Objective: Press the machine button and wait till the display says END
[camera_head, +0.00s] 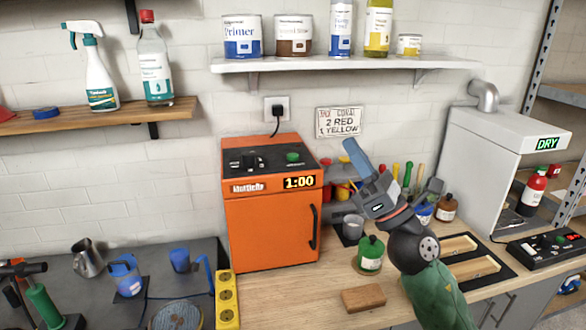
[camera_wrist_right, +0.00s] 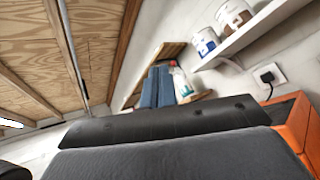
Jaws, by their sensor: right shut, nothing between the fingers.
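The orange machine (camera_head: 262,222) stands on the wooden bench against the wall; its edge also shows in the right wrist view (camera_wrist_right: 297,122). Its front display (camera_head: 299,182) reads 1:00. A green button (camera_head: 293,157) sits on its dark sloped top panel (camera_head: 262,160). My right gripper (camera_head: 349,146) is raised to the right of the machine, apart from the button, with its blue fingers pointing up and left. The fingers are shut and empty, also seen in the right wrist view (camera_wrist_right: 157,87). My left gripper is not in view.
A shelf with cans (camera_head: 345,63) hangs above. A white machine (camera_head: 490,150) with a DRY display (camera_head: 547,143) stands right, near a black control box (camera_head: 548,246). A green container (camera_head: 371,255) and wooden block (camera_head: 363,299) are near my right arm. A yellow power strip (camera_head: 228,300) lies left.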

